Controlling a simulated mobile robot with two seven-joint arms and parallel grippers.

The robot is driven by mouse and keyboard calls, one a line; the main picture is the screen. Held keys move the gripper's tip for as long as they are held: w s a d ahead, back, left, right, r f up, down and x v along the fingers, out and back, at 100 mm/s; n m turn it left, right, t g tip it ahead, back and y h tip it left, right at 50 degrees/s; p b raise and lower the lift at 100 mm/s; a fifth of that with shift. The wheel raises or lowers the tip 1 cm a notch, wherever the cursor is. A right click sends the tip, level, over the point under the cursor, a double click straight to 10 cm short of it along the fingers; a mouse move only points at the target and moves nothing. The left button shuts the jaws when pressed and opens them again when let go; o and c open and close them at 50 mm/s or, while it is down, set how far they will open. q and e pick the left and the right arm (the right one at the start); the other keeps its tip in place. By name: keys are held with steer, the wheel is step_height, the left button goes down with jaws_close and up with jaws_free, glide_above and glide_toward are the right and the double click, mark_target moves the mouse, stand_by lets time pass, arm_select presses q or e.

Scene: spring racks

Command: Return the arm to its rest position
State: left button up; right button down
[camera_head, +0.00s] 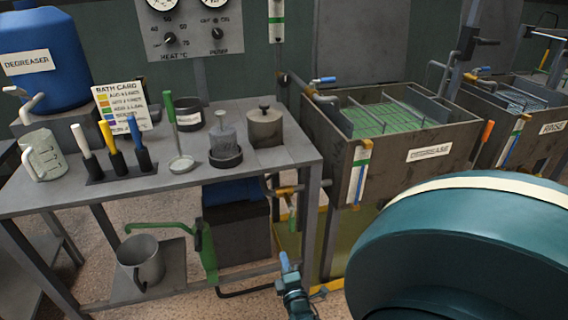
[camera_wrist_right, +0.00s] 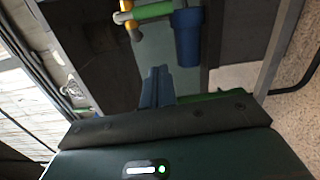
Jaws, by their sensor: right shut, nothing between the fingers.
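My right gripper (camera_head: 285,263) shows at the bottom centre of the head view, in front of the grey bench and below its top. Its blue fingers are shut with nothing between them. In the right wrist view the closed fingers (camera_wrist_right: 157,86) point toward a dark surface, with a blue cylinder and a green and orange pipe beyond them. A large teal part of my own arm fills the lower right of the head view and hides what lies behind it. My left gripper is not in view.
The grey bench (camera_head: 180,183) holds a jug (camera_head: 43,155), coloured-handled tools and pots. A metal mug (camera_head: 141,261) sits on the lower shelf, near a green pipe (camera_head: 206,250).

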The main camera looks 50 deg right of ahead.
stand_by(0.3)
steer(key=s+a+r+m+g+y, duration=0.1)
steer(key=a+r+m+g+y, duration=0.2)
steer(key=a, duration=0.4)
steer(key=s+a+r+m+g+y, duration=0.1)
steer(key=a+r+g+y, duration=0.1)
steer(key=a+y, duration=0.4)
steer(key=s+a+r+m+g+y, duration=0.1)
steer(key=s+a+r+m+g, duration=0.2)
steer(key=s+a+r, duration=0.4)
steer(key=s+a+r+m+g, duration=0.3)
steer(key=s+r, duration=0.1)
steer(key=s, duration=0.6)
arm_select(q)
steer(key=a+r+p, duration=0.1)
steer(key=p, duration=0.2)
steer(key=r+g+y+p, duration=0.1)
steer(key=p, duration=0.3)
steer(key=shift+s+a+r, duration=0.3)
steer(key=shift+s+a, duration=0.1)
arm_select(e)
steer(key=w+a+r+n+t+y, duration=0.1)
steer(key=w+a+t+y, duration=0.2)
steer(key=w+a+t, duration=0.3)
steer(key=shift+t, duration=0.3)
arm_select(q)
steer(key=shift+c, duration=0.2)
arm_select(e)
steer(key=shift+a, duration=0.1)
